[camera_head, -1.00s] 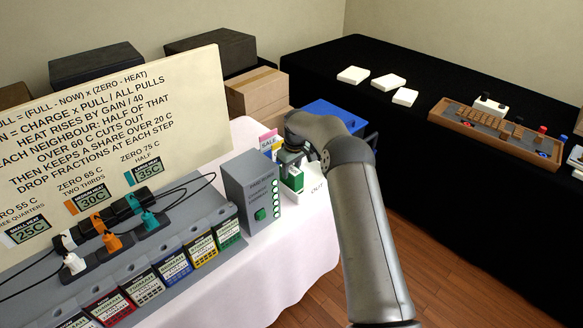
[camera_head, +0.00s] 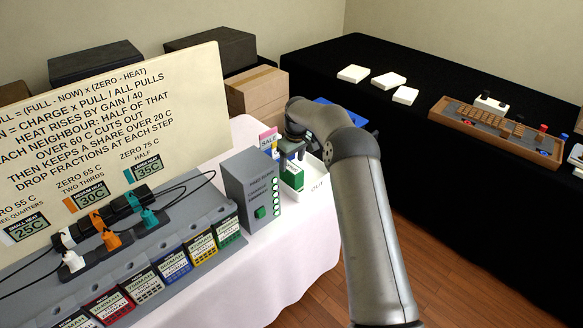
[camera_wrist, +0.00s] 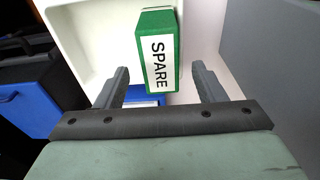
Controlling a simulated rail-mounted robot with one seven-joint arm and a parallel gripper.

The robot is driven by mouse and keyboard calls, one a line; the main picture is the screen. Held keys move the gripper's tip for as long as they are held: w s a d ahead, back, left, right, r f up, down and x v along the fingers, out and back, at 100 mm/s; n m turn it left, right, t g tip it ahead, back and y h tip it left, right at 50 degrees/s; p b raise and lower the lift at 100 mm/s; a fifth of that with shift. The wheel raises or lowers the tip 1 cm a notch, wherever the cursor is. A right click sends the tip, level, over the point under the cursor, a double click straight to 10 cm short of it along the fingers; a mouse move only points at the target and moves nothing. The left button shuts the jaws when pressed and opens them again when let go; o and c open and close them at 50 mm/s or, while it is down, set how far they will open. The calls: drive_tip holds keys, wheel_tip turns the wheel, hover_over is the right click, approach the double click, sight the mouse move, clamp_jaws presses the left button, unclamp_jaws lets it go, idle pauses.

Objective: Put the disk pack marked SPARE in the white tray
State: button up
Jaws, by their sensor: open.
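The green disk pack (camera_wrist: 157,50) has a white label reading SPARE in the wrist view. It stands in the white tray (camera_wrist: 88,52). In the head view my gripper (camera_head: 288,150) is just above the pack, and the arm hides part of the tray.
A grey box with a green button (camera_head: 250,190) stands left of the tray. A rack with several coloured packs (camera_head: 175,264) runs along the table front. A blue-and-white item (camera_wrist: 143,95) shows between my fingers. A blue box (camera_wrist: 30,97) is left of the tray.

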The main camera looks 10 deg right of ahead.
drive_tip(key=s+r, duration=0.5)
drive_tip(key=r, duration=0.3)
drive_tip(key=s+r, duration=0.4)
drive_tip(key=r, duration=0.3)
drive_tip(key=s+d+r+m+h, duration=0.1)
drive_tip(key=s+r+m, duration=0.25)
drive_tip(key=s, duration=1.25)
drive_tip(key=s+d+f+m, duration=0.1)
drive_tip(key=s+f, duration=0.1)
drive_tip(key=s, duration=1)
drive_tip(key=s+d+f+m, duration=0.1)
drive_tip(key=s+f+m, duration=0.1)
drive_tip(key=s, duration=1.1)
drive_tip(key=shift+d+f+g+b, duration=0.3)
drive_tip(key=shift+d+b, duration=0.05)
drive_tip(key=shift+b, duration=0.1)
